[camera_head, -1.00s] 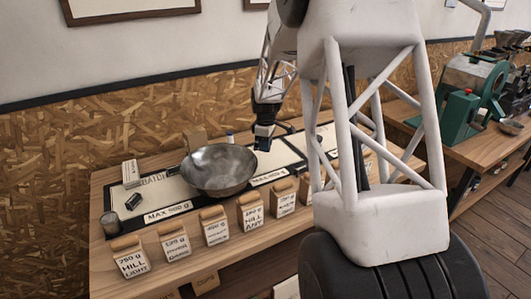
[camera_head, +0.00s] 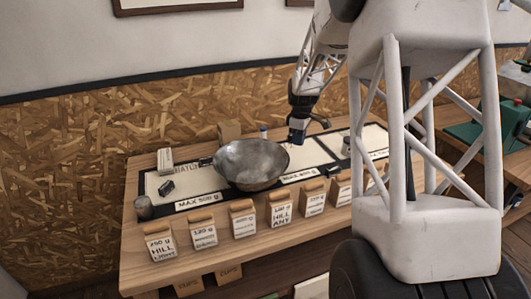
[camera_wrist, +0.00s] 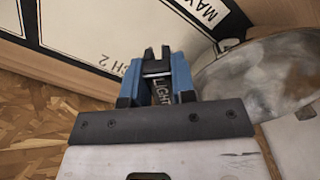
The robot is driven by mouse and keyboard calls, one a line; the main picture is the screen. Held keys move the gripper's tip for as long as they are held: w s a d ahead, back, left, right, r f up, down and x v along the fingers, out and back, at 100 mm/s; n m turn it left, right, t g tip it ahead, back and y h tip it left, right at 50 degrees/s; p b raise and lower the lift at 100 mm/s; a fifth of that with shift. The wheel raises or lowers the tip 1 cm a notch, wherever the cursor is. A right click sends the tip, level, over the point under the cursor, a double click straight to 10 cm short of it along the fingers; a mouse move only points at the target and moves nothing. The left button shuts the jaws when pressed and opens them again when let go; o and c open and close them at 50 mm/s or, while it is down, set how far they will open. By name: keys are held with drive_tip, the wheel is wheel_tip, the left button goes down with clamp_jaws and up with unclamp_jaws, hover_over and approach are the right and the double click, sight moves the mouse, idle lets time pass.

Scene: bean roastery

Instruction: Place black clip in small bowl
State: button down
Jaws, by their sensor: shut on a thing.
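A grey metal bowl (camera_head: 235,178) stands on the bench in the head view; its rim also shows at the right of the wrist view (camera_wrist: 272,80). My gripper (camera_head: 297,138) is above the bench, just right of the bowl and apart from it. A small black clip-like thing (camera_head: 166,188) lies on the white mat left of the bowl.
Several labelled paper bags (camera_head: 243,220) line the bench's front edge. A white box (camera_head: 165,160) stands behind the mat. The right white panel (camera_head: 310,152) has free room.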

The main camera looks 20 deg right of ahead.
wheel_tip(320, 180, up, 5)
drive_tip(key=shift+f, duration=0.1)
drive_tip(key=s+a+n, duration=0.1)
drive_tip(key=a+n, duration=0.8)
drive_tip(key=a, duration=0.8)
drive_tip(key=shift+a+f, duration=0.15)
drive_tip(key=shift+f, duration=1.25)
drive_tip(key=shift+a+f, duration=0.15)
drive_tip(key=shift+f, duration=1.2)
drive_tip(key=shift+f, duration=0.1)
hover_over(256, 179)
drive_tip(key=shift+f, duration=3.05)
drive_tip(key=shift+f, duration=1.85)
drive_tip(key=shift+f, duration=0.15)
